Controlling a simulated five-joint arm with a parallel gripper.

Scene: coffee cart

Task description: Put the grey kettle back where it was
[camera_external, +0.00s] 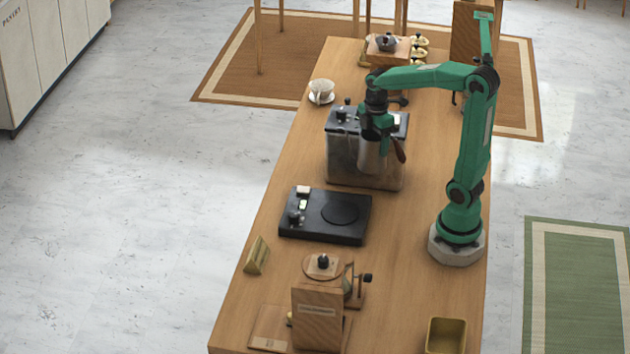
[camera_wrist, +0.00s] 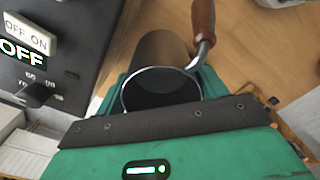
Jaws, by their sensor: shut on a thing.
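The grey kettle (camera_external: 371,157) has a brown wooden handle and hangs upright in my gripper (camera_external: 376,132). In the external view it shows in front of the dark boxy machine (camera_external: 340,160), above the table; its exact height is hard to tell. In the wrist view I look into the open top of the kettle (camera_wrist: 162,90), with its handle at the upper right. My gripper (camera_wrist: 165,95) is shut on the kettle's body. A black hot plate (camera_external: 300,232) with a round disc lies on the table, nearer the external camera, apart from the kettle.
A black panel (camera_wrist: 60,35) with an OFF/ON switch shows at the left of the wrist view. A cup on a saucer (camera_external: 321,91) stands at the table's left edge. A wooden board (camera_external: 317,318) and grinder stand at the front. The table (camera_external: 410,240) right of the hot plate is clear.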

